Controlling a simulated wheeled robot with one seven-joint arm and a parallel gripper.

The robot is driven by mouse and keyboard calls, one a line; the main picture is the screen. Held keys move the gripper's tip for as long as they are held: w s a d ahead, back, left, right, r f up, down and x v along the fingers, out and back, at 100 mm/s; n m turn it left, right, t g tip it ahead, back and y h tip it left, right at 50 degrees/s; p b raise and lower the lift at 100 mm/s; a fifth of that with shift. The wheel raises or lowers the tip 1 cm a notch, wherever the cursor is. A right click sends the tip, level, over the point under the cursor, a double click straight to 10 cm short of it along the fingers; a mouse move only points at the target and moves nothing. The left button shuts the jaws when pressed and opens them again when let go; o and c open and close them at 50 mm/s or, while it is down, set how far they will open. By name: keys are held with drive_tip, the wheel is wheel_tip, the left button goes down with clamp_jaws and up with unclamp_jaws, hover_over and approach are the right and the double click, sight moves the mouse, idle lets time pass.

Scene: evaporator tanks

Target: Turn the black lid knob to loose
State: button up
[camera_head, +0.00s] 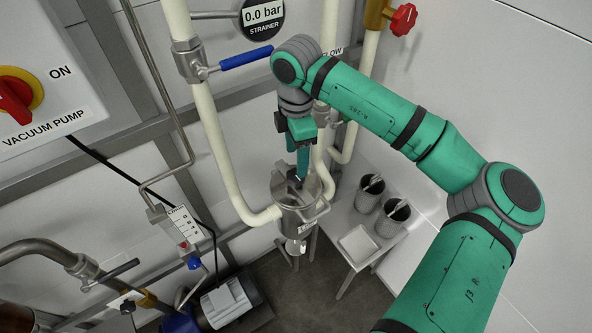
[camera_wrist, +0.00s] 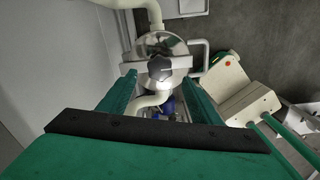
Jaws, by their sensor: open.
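The black lid knob (camera_wrist: 159,68) shows in the wrist view on top of a shiny round metal lid (camera_wrist: 168,44), with a metal bar across the lid. My gripper (camera_wrist: 160,80) is open, its two green fingers spread to the left and right of the knob. No contact with the knob shows, and the height gap is hard to tell. In the head view my gripper (camera_head: 303,174) points down at the top of the metal strainer pot (camera_head: 297,213). The gripper and the pot's fittings largely hide the knob there.
Cream pipes (camera_head: 222,150) run beside the strainer, with a blue-handled valve (camera_head: 246,58) above left. A small table (camera_head: 370,243) with a white tray (camera_head: 358,243) and two dark cups (camera_head: 369,195) stands right. A cream box with a red button (camera_wrist: 243,98) lies right in the wrist view.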

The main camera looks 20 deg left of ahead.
sight(296, 178)
wheel_tip(296, 178, down, 7)
drive_tip(key=shift+r, duration=0.1)
drive_tip(key=shift+c, duration=0.2)
drive_tip(key=c, duration=1)
